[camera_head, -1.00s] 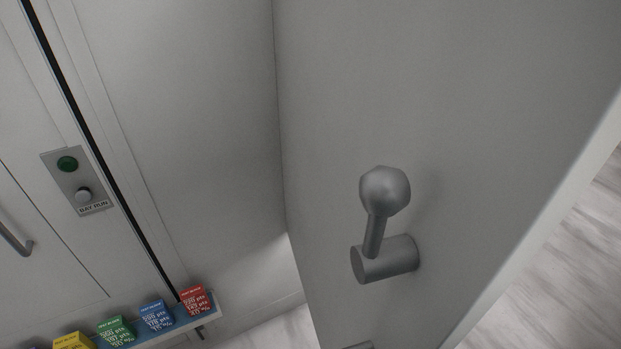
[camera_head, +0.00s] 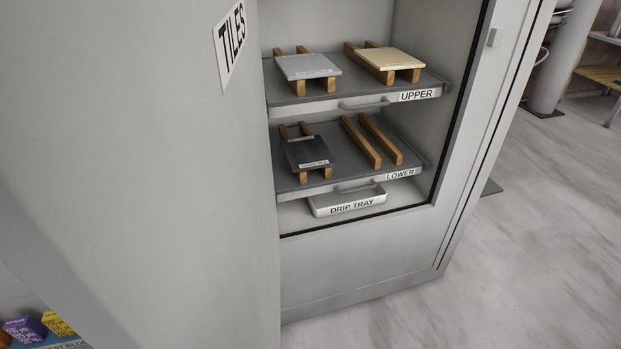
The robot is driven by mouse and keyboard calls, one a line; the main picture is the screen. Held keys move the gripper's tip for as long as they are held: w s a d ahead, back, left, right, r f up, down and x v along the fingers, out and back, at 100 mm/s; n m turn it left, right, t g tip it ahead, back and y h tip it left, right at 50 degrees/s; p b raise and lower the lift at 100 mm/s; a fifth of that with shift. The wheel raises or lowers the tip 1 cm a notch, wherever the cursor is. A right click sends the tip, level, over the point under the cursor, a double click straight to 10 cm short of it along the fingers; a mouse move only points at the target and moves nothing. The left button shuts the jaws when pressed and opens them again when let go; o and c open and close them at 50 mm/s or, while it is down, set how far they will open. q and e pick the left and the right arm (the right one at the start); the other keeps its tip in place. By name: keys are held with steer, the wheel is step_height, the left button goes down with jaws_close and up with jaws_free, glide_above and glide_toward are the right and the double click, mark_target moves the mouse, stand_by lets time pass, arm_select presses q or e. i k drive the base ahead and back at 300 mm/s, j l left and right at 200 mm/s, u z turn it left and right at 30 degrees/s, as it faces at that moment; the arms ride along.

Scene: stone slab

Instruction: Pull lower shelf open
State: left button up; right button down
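The lower shelf (camera_head: 345,185) is a dark grey slab with a white front strip labelled LOWER, inside an open cabinet. Its small grey handle (camera_head: 358,186) sits on the middle of the front edge. A dark tile (camera_head: 307,153) rests on two wooden bars at its left, and two bare wooden bars (camera_head: 372,141) lie at its right. The shelf appears to be inside the cabinet, below the upper shelf (camera_head: 355,101). Neither of my grippers is in view.
The cabinet door (camera_head: 150,180), with a TILES sign (camera_head: 229,45), stands at the left and hides the cabinet's left side. A white drip tray (camera_head: 347,201) sits under the lower shelf. The marble-look floor (camera_head: 530,260) at the right is clear. Coloured boxes (camera_head: 57,323) are at lower left.

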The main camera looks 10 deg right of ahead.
mark_target(365, 150)
steer(key=l+u, duration=0.5)
steer(key=l, duration=0.95)
